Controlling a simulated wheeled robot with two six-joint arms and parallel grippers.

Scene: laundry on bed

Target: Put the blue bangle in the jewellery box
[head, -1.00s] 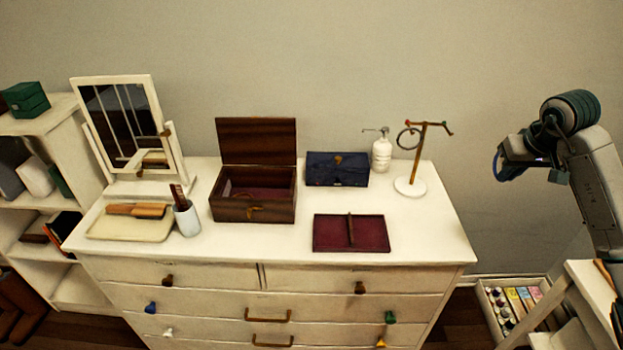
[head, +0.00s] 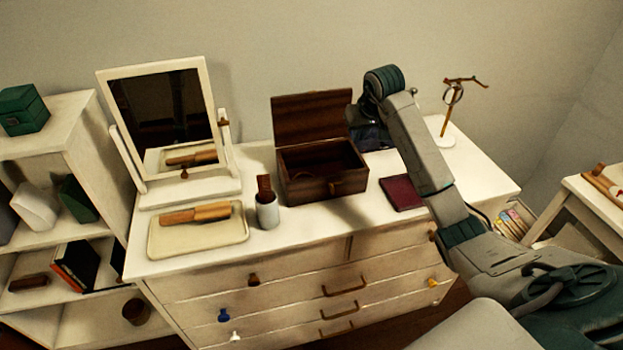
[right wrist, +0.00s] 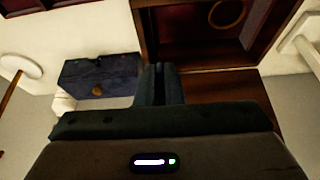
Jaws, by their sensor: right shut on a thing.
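The jewellery box (head: 323,188) is dark wood with its lid up, on the white dresser. The right wrist view shows its open inside, with a thin brownish ring (right wrist: 226,13) lying there. My right gripper (head: 356,116) is at the right side of the raised lid. Its fingers show in the right wrist view (right wrist: 160,82) close together, beside the box's edge. The blue bangle is not clearly visible now; the fingers and wrist hide it. My left gripper is not in view.
A navy box (right wrist: 98,80) stands beside the jewellery box, partly behind my right arm in the head view. A stand with a ring (head: 446,122) is at right.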

